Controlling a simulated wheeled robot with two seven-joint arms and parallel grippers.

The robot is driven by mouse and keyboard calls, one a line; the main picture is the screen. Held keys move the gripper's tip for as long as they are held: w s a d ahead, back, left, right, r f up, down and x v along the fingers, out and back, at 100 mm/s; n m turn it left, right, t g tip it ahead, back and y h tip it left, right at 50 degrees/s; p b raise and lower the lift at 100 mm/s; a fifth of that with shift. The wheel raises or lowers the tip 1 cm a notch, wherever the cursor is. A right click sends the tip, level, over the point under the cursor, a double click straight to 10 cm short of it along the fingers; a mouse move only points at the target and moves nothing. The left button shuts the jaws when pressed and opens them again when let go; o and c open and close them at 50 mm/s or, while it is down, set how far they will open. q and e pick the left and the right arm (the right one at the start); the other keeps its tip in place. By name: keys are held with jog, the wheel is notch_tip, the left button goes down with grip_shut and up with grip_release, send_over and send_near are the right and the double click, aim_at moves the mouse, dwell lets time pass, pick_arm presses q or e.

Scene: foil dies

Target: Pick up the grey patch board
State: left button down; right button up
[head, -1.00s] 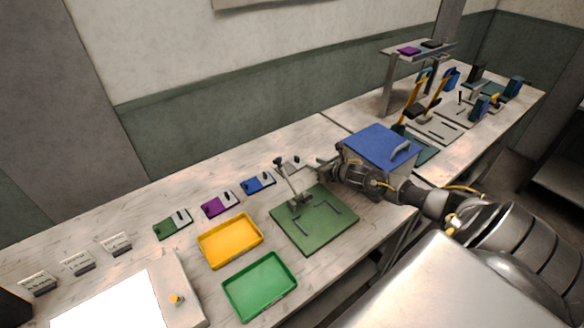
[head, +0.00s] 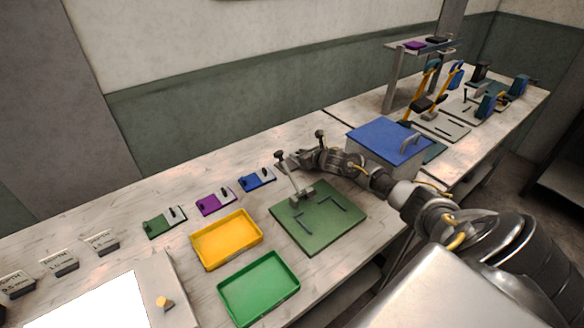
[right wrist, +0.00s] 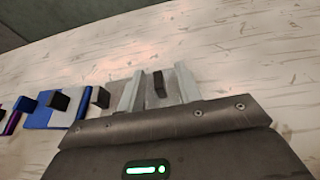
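The grey patch board (right wrist: 148,91) lies flat on the bench in the right wrist view, with a small black upright block (right wrist: 159,83) on it. My right gripper (right wrist: 159,84) is open, one finger on each side of the block, with a gap to both. I cannot tell how far the fingertips are above the board. In the head view my right gripper (head: 281,164) is over the end of the row of boards and mostly hides the grey one. My left gripper is not in view.
The blue patch board (head: 257,179) lies close to the left, then the purple (head: 215,201) and green (head: 164,222) ones. The green fixture plate (head: 318,232) with its upright lever is just in front. A blue-lidded box (head: 388,140) stands to the right.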

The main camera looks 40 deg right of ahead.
aim_at(299, 153)
jog(key=shift+r, duration=0.1)
jog(key=shift+c, duration=0.2)
grip_shut()
notch_tip(299, 153, up, 10)
jog(key=p, duration=0.6)
